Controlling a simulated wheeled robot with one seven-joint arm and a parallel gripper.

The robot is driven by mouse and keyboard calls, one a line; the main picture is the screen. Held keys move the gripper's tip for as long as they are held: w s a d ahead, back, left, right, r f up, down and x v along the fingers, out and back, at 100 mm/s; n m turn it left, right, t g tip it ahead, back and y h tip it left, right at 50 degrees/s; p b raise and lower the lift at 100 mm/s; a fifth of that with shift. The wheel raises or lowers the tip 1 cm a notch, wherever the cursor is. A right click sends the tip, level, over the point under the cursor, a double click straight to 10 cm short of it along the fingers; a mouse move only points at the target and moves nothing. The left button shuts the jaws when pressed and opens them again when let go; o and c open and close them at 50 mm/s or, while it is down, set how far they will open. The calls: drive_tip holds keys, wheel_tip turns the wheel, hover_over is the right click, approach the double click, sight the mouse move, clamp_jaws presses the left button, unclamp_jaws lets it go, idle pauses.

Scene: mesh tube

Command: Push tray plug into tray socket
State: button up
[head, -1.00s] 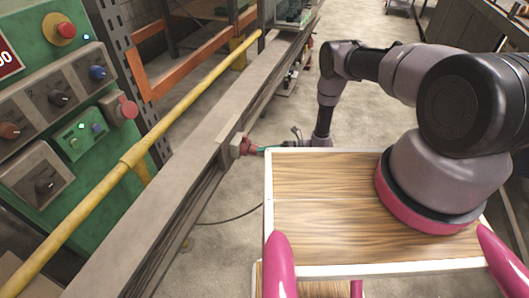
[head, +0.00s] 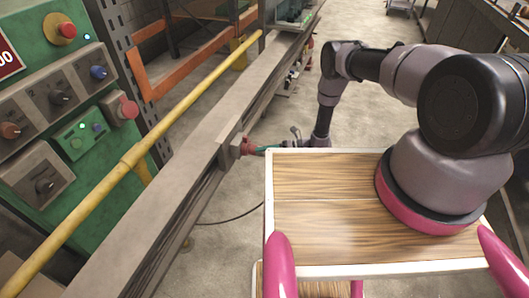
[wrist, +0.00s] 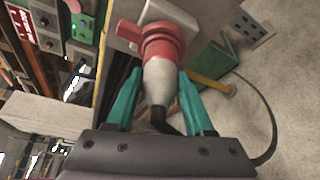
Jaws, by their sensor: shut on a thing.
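The plug has a grey-white body (wrist: 160,80) with a dark cable end, and it sits between the teal fingers of my gripper (wrist: 160,92) in the wrist view. My gripper is shut on this plug. The plug's front meets a red collar at the tray socket (wrist: 163,42), whose grey box is fixed to the tray's side. I cannot tell how deep the plug sits. In the head view the socket (head: 237,145) is on the right side of the long grey cable tray (head: 150,205), and my gripper (head: 262,149) is small there, reaching it from the right.
A green control panel (head: 65,120) with knobs and buttons stands at the left. A yellow rail (head: 130,157) runs beside the tray. A dark cable (wrist: 272,125) hangs to the floor. Open concrete floor lies right of the tray.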

drive_tip(key=shift+a, duration=0.1)
drive_tip(key=o, duration=1.3)
drive_tip(key=shift+o, duration=0.2)
drive_tip(key=d+r, duration=0.1)
drive_tip(key=d, duration=0.9)
drive_tip(key=shift+w+d+r, duration=0.15)
drive_tip(key=shift+d+r, duration=0.15)
drive_tip(key=shift+d, duration=0.05)
drive_tip(key=shift+r, duration=0.1)
